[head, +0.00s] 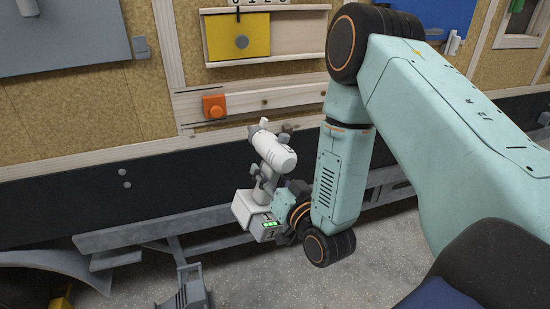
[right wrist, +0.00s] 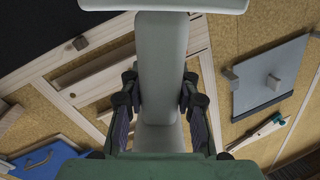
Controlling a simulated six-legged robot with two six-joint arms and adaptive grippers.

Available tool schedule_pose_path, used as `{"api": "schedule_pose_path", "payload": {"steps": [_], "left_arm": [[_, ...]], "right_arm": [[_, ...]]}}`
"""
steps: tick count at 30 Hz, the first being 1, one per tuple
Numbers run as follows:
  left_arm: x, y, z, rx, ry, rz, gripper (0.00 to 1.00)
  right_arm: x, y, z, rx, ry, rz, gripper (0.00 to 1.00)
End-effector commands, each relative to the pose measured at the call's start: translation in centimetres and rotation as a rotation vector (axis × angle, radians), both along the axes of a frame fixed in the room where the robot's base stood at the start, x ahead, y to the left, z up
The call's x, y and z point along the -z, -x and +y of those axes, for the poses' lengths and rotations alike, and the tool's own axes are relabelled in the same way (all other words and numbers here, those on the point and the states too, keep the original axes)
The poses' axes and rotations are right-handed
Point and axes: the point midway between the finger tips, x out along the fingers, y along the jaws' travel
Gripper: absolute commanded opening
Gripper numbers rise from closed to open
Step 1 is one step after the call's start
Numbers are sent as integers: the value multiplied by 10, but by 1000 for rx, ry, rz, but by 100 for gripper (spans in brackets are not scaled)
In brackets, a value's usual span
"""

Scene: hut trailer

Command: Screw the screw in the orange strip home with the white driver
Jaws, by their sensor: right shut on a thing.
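The white driver (head: 275,150) is upright in the head view, with its grey nose pointing up and left toward the wall. My right gripper (head: 266,188) is shut on its handle, above the driver's pale battery base with green lights. In the right wrist view the driver's handle (right wrist: 163,70) stands between the two dark fingers of my right gripper (right wrist: 161,95). A small orange piece (head: 214,106) sits on the wooden rail, up and left of the driver's nose and apart from it. A round mark shows on its face; screw details are too small to tell. My left gripper is out of view.
A yellow panel (head: 240,38) with a grey round knob is above the rail. A blue-grey board (head: 60,35) hangs at the upper left. A black band (head: 60,195) runs below the wooden wall, with grey metal beams (head: 150,232) beneath it.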

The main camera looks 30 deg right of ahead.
Motion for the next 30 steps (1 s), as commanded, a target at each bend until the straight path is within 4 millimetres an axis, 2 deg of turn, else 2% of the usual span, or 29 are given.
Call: {"api": "schedule_pose_path", "payload": {"steps": [3, 9, 25, 30], "left_arm": [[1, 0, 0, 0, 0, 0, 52], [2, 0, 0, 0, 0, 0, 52], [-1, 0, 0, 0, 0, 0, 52], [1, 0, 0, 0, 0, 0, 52]], "right_arm": [[-11, -13, -17, 91, -62, -15, 0], [-21, -22, -34, 191, -129, -25, 0], [-25, -22, -37, 217, -147, -22, 0], [-24, -33, -39, 216, -147, -25, 0]]}}
